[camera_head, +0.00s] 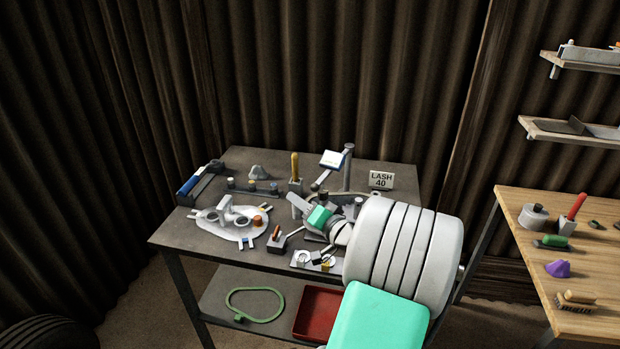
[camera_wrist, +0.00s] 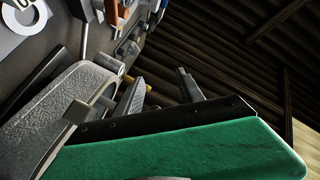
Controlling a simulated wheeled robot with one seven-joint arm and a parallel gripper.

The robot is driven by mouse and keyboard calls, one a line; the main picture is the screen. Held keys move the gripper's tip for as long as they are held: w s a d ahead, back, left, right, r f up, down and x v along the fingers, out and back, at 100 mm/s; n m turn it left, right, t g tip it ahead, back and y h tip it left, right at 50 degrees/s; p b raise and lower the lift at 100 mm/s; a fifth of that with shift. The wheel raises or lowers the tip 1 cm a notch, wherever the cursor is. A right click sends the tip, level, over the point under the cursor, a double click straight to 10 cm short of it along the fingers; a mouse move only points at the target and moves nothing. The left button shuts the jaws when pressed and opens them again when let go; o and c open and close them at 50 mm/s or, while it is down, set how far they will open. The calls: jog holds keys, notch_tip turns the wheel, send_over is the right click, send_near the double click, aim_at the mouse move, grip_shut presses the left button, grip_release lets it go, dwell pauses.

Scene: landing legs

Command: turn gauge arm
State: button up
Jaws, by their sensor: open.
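My gripper (camera_head: 306,204) is over the middle of the grey bench (camera_head: 222,242), coming in from the right. In the wrist view its two fingers (camera_wrist: 161,80) stand apart with nothing held between them. A grey metal post (camera_head: 348,168) rises behind the gripper. My arm and gripper hide part of the fixture below. A rough grey cast part (camera_wrist: 50,115) lies close to the fingers in the wrist view; whether it touches them is unclear.
A yellow-handled tool (camera_head: 295,168) stands upright behind the gripper. A white plate with rings (camera_head: 228,232) lies left. A red tray (camera_head: 318,312) sits on the lower shelf. A wooden bench (camera_head: 525,240) stands right.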

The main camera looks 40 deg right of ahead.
aim_at(314, 184)
jog(key=s+d+r+m+t+h, duration=0.1)
jog(key=s+d+r+m+h, duration=0.15)
jog(key=d, duration=0.25)
jog(key=p+x, duration=0.2)
jog(key=x, duration=0.5)
jog(key=shift+f, duration=0.4)
jog(key=shift+w+d, duration=0.1)
jog(key=shift+c, duration=0.2)
jog(key=c, duration=0.9)
grip_shut()
jog(key=shift+r, duration=0.15)
